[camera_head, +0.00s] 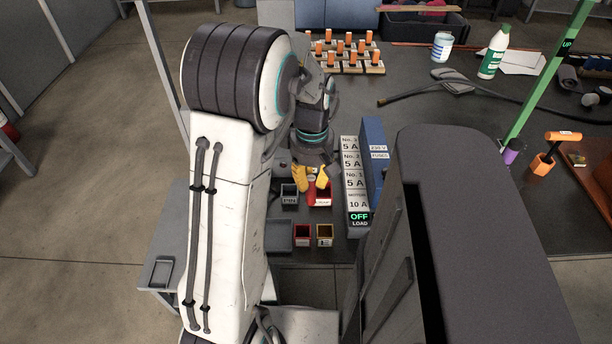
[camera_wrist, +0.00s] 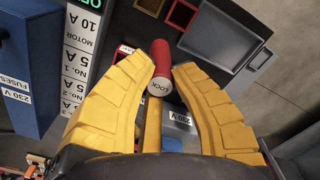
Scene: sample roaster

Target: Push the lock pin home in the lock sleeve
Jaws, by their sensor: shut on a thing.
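In the head view my gripper (camera_head: 311,178) hangs low over the bench by a red bin (camera_head: 320,201), and the pin cannot be made out there. I cannot pick out the lock sleeve for sure in either view.
A labelled panel (camera_head: 354,180) and a blue fuse box (camera_head: 375,150) rise just right. A green post (camera_head: 548,75) stands farther right.

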